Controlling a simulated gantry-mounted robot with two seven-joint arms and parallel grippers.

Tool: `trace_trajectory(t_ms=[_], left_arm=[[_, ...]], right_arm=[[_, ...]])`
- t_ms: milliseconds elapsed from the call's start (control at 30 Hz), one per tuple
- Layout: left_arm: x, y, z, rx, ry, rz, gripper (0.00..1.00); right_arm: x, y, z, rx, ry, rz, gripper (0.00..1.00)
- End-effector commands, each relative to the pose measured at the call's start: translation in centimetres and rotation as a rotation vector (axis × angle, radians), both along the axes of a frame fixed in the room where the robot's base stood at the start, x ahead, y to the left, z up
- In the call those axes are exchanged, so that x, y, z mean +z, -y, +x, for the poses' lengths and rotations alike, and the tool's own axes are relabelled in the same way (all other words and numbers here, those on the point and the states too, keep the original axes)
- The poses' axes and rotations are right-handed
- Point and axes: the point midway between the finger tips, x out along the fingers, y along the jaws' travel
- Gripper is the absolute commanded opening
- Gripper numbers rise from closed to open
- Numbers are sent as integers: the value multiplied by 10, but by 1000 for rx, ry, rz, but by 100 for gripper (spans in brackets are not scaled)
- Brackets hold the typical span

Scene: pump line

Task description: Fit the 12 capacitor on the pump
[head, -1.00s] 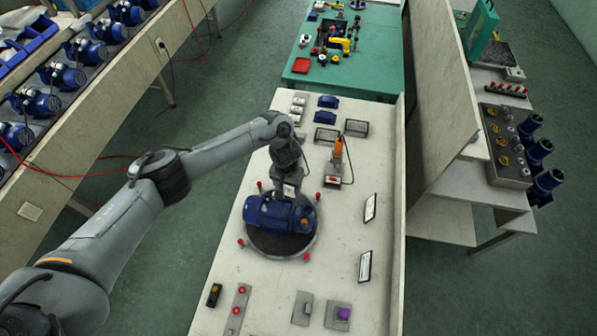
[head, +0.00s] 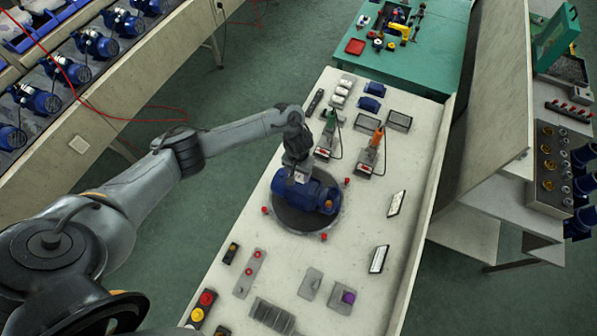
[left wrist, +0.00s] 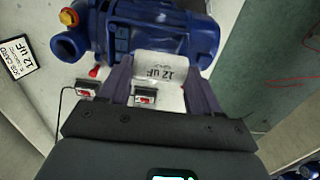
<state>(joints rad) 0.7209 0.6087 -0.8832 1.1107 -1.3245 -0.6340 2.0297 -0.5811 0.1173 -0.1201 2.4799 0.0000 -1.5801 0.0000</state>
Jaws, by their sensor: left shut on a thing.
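The blue pump (head: 318,192) sits on a dark round turntable (head: 290,219) in the middle of the pale bench. In the left wrist view the pump (left wrist: 135,35) fills the top. My left gripper (head: 300,174) is over the pump, pointing down. In the left wrist view its two fingers (left wrist: 160,92) are shut on the white capacitor (left wrist: 158,68), whose label reads 12 uF. The capacitor lies right against the pump's blue body; I cannot tell whether it touches or is seated. A card (left wrist: 17,57) reading 12 uF stands at left. My right gripper is not in view.
White capacitors (head: 341,91) and blue covers (head: 370,97) lie at the bench's back. Green (head: 330,125) and orange (head: 376,140) tools stand behind the pump. Two cards (head: 396,203) are at the right. Small parts and buttons (head: 249,271) occupy the front.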

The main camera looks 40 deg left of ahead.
Motion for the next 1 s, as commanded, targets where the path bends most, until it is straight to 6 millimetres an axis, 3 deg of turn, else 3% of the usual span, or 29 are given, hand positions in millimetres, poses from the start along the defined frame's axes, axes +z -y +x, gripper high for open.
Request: trace_trajectory(t_ms=[33, 433, 1000], left_arm=[[-8, 0, 0, -1, 1, 0, 38], [-36, 0, 0, -1, 0, 0, 38], [-46, 0, 0, 0, 0, 0, 38]], right_arm=[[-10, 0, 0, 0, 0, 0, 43], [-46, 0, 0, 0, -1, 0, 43], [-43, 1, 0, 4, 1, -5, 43]])
